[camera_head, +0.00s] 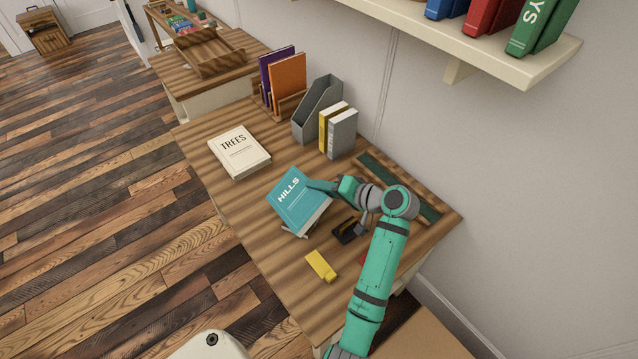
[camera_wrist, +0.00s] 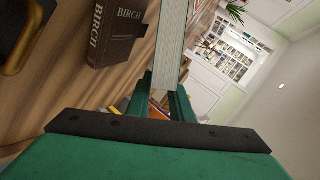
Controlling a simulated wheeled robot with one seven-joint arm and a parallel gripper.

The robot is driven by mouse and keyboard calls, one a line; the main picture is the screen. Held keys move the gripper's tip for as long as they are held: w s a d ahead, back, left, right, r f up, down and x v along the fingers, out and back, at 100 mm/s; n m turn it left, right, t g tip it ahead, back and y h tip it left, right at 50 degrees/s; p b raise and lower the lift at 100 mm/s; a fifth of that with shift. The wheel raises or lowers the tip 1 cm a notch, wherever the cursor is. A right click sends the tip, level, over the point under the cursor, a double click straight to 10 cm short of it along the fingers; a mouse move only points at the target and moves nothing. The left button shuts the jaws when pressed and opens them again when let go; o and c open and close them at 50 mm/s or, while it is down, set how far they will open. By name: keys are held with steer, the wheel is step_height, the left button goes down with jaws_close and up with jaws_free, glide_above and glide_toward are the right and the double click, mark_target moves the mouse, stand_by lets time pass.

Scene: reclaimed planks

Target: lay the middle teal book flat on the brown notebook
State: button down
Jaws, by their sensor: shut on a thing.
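The teal book titled HILLS (camera_head: 297,203) is held tilted above the desk, cover toward the head camera. My gripper (camera_head: 322,186) is shut on its right side. In the wrist view the book shows as a pale block of pages (camera_wrist: 172,45) between the two fingers of my gripper (camera_wrist: 160,98). A dark brown book titled BIRCH (camera_wrist: 116,38), seemingly the brown notebook, lies on the wood to the left of the held book in the wrist view. I cannot make it out in the head view, where the teal book may hide it.
A cream TREES book (camera_head: 240,152) lies at the desk's left. A grey file holder (camera_head: 317,108) and upright books (camera_head: 343,134) stand at the back. A black object (camera_head: 345,232) and a yellow block (camera_head: 321,266) lie near my arm. Bare wood separates TREES and HILLS.

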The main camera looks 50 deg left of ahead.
steer(key=shift+f, duration=0.15)
steer(key=c, duration=1.5)
jaws_free()
steer(key=shift+d, duration=0.15)
steer(key=shift+v, duration=4.4)
steer(key=shift+s, duration=0.15)
